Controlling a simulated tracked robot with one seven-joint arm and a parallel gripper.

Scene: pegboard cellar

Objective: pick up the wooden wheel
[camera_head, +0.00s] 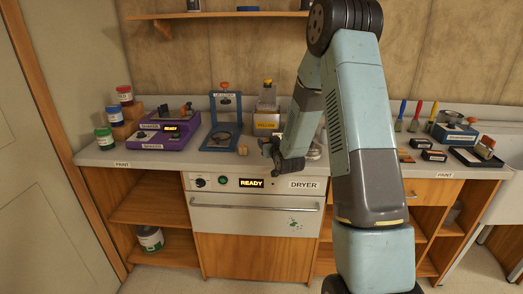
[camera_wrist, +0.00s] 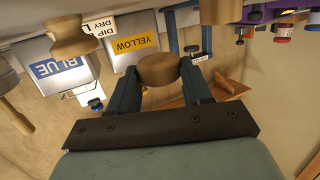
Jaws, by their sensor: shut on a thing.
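The wooden wheel (camera_wrist: 158,70) is a round brown disc in the wrist view. It sits between the two dark blue fingers of my gripper (camera_wrist: 159,78), which are shut on it from both sides. In the head view my gripper (camera_head: 272,155) is above the counter's front edge, over the dryer panel.
A yellow-labelled dip tank (camera_head: 266,120) stands behind my gripper. A blue press frame (camera_head: 223,125) and purple machine (camera_head: 168,130) are to its left on the counter. A blue-labelled tank (camera_wrist: 58,66) shows in the wrist view.

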